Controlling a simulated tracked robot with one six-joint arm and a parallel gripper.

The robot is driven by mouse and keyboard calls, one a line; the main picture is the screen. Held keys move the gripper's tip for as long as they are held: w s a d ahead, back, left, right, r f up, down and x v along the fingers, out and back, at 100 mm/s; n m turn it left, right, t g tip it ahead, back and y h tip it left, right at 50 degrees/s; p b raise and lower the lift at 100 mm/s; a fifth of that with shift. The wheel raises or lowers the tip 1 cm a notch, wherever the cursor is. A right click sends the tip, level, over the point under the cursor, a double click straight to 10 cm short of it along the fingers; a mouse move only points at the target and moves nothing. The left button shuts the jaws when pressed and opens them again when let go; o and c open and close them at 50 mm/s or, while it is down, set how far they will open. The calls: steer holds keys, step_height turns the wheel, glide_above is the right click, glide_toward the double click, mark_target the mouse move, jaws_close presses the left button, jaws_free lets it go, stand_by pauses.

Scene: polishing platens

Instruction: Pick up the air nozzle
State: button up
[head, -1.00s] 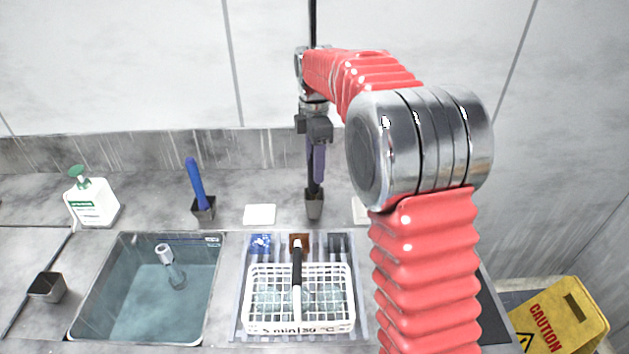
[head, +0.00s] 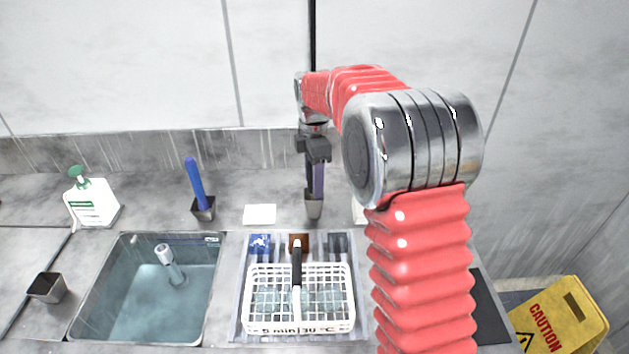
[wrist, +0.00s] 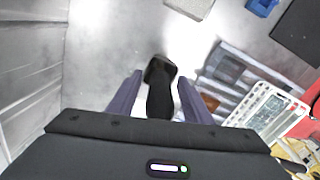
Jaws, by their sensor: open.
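A slim black piece, which looks like the air nozzle (wrist: 160,90), stands in a small grey holder (head: 314,208) on the counter by the back wall. In the wrist view it lies between the two blue-purple fingers of my gripper (wrist: 157,86), with a gap visible on each side near the tips. In the head view my gripper (head: 315,182) points down just above the holder, and its fingers hide most of the nozzle. The gripper is open and not closed on anything. A thin black line, perhaps its hose (head: 312,30), runs up behind the arm.
A blue-handled tool (head: 195,180) stands in another holder to the left, with a white pad (head: 260,214) between. In front are a white basket (head: 252,312) with a black-and-white handle across it, and a water-filled sink (head: 140,300). A soap bottle (head: 92,203) stands far left.

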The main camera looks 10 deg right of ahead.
steer(key=c, duration=1.1)
steer(key=shift+r, duration=0.1)
steer(key=shift+c, duration=0.2)
step_height(320, 180, up, 9)
steer(key=shift+r, duration=0.45)
steer(key=shift+s, duration=0.1)
